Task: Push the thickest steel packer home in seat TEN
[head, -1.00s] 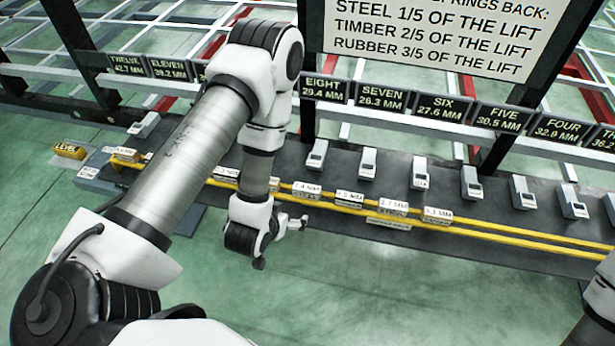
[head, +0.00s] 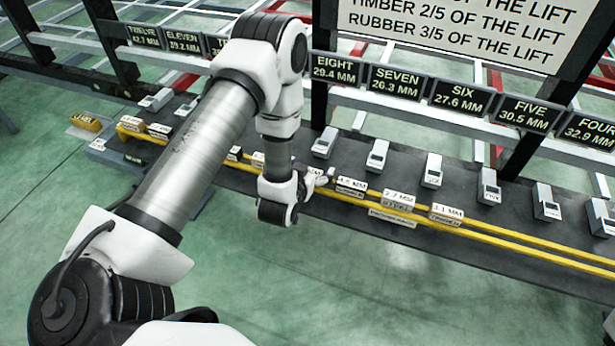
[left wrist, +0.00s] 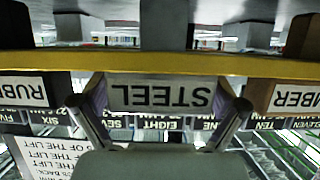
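In the left wrist view, upside down, a packer block marked STEEL (left wrist: 160,94) sits at the yellow rail (left wrist: 180,64). My left gripper (left wrist: 158,108) is open, its two fingers on either side of this block; whether they touch it is unclear. In the head view my left gripper (head: 324,179) is at the rail (head: 480,232), left of a packer labelled 4.5 MM (head: 351,187). The held-between block's thickness label is not readable. The TEN sign (left wrist: 272,124) shows in the wrist view; in the head view my arm hides that part. My right gripper is out of view.
A RUBBER block (left wrist: 22,91) and a TIMBER block (left wrist: 296,95) flank the STEEL one closely. More packers, one labelled 2.7 MM (head: 397,199), line the rail. Grey blocks (head: 377,155) stand behind on the dark beam, below the numbered signs. Green floor is clear in front.

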